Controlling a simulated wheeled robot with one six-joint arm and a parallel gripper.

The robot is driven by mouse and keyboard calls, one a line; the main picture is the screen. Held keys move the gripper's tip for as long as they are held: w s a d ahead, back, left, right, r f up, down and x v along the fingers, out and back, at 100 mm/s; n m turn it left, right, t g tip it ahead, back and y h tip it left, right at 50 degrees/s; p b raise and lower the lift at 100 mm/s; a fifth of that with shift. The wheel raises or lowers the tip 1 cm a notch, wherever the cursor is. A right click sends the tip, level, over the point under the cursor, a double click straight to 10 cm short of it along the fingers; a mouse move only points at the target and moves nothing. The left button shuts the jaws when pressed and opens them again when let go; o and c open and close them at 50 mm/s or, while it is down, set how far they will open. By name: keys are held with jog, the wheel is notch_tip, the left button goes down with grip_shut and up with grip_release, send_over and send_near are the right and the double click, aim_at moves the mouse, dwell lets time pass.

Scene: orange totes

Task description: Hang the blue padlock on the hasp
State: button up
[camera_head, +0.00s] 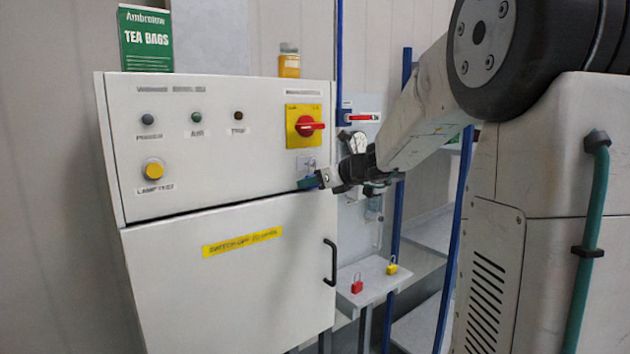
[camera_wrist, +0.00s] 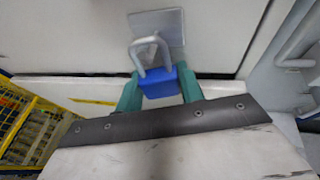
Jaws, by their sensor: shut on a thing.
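My gripper (camera_wrist: 157,92) is shut on the blue padlock (camera_wrist: 161,84), with a green finger on each side of its body. In the wrist view the padlock's grey shackle (camera_wrist: 150,48) points up over the grey metal hasp plate (camera_wrist: 160,27). I cannot tell whether the shackle passes through the hasp. In the head view my gripper (camera_head: 309,183) is at the right edge of the white cabinet, just below the hasp plate (camera_head: 306,164). The padlock is hard to make out there.
The white cabinet (camera_head: 170,275) has a red and yellow rotary switch (camera_head: 305,126) above the hasp and a black door handle (camera_head: 331,262) below. A red padlock (camera_head: 357,285) and a yellow padlock (camera_head: 392,267) are on a shelf (camera_head: 372,280). A tea box (camera_head: 146,40) stands on top.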

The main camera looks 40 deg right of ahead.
jog(key=shift+w+a+f, duration=0.1)
jog(key=shift+f, duration=0.25)
jog(key=o, duration=1)
jog(key=shift+a, duration=0.1)
jog(key=shift+c, duration=0.2)
jog(key=shift+r, duration=0.1)
jog(key=shift+s+d+r, duration=0.15)
jog(key=shift+s+d, duration=0.2)
jog(key=shift+s, duration=0.15)
jog(key=v, duration=0.7)
jog(key=shift+a+r, duration=0.15)
